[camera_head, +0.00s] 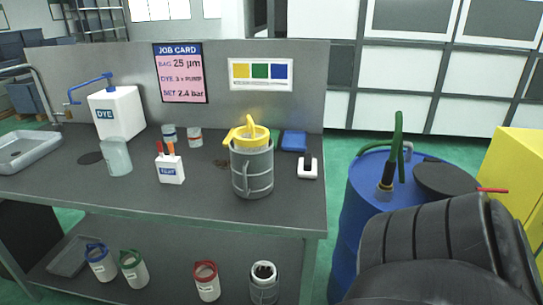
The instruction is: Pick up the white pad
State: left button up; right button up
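A small white pad (307,174) lies on the grey workbench (230,205) near its right edge. A small dark object (308,162) stands on or just behind the pad and hides part of it. A blue pad-like block (294,140) lies just behind it. A grey jug-like vessel (252,170) with a yellow top (249,133) stands to the left of the white pad. Neither of my grippers shows in the head view.
Several bottles stand on the lower shelf. A blue drum (352,205) stands right of the bench. A large dark ribbed shape fills the lower right foreground.

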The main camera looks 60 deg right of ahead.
aim_at(307, 166)
jog(key=i, duration=0.65)
jog(key=z, duration=0.9)
